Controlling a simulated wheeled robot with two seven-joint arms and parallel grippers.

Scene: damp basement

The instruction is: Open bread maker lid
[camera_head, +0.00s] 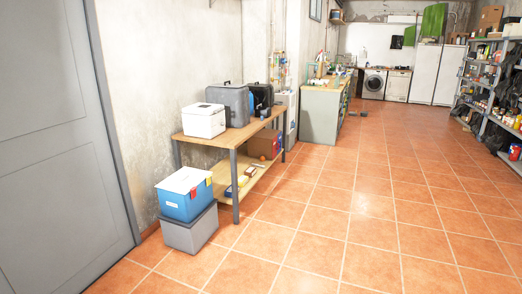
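A white boxy appliance (204,121), which looks like the bread maker, stands on the near end of a wooden-topped table (236,139) left of the middle. Its top looks flat and shut. Its finer details are too small to tell. Neither of my grippers shows in the head view, and the table is some way ahead of me.
A grey case (231,101) stands right behind the white appliance. A blue box with a white lid (185,195) sits on a grey box (189,232) at the table's near end. A grey door (58,150) is at left. Tiled floor (345,225) is clear at right.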

